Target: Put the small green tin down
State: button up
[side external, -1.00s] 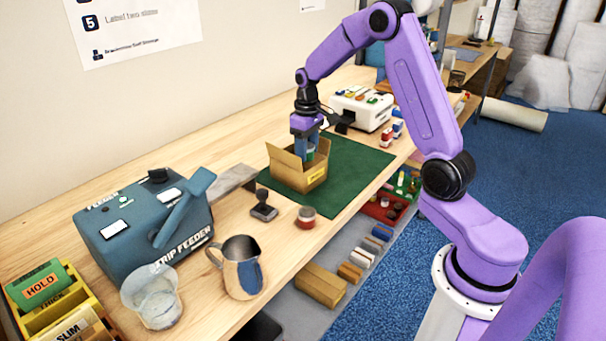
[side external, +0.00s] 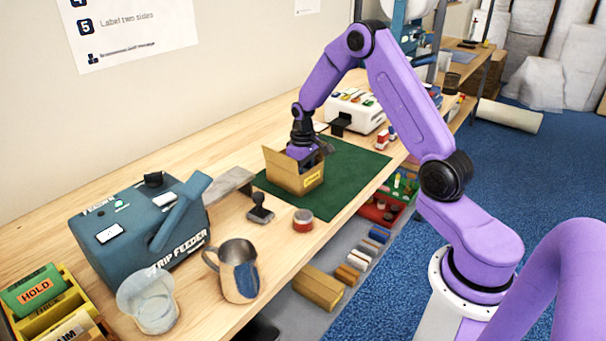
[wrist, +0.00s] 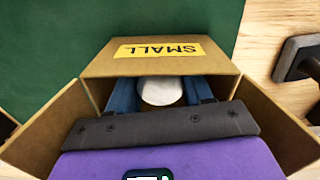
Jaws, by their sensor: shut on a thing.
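My gripper (wrist: 162,100) reaches down into an open cardboard carton marked SMALL (side external: 296,180), which stands on the green mat (side external: 345,168). In the wrist view its two blue fingers are shut on a round tin with a pale top (wrist: 160,91), inside the carton. The tin's green side is hidden in this view, and I cannot tell whether its base touches the carton floor. In the side view the fingers and tin are hidden by the carton walls.
A stamp (side external: 260,207) and a small red tin (side external: 303,220) stand left and in front of the carton. A metal jug (side external: 236,268), a clear cup (side external: 150,300) and the strip feeder (side external: 135,235) are further left. A white machine (side external: 357,110) stands behind. The mat's right part is clear.

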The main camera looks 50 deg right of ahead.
jog(key=o, duration=0.8)
notch_tip(320, 180, up, 12)
jog(key=f, duration=0.1)
jog(key=s+a+r+n, duration=0.3)
jog(key=s+a, duration=0.1)
jog(key=a, duration=0.6)
jog(key=s+a+r+n, duration=0.2)
jog(key=s+a+n, duration=0.1)
jog(key=s+a, duration=0.6)
jog(key=s+n, duration=0.2)
jog(key=s, duration=0.4)
jog(key=s+n, duration=0.1)
jog(key=s, duration=0.6)
jog(key=s+f+n, duration=0.1)
jog(key=s+n, duration=0.1)
jog(key=s, duration=0.5)
jog(key=shift+s+n, duration=0.25)
jog(key=shift+n, duration=0.05)
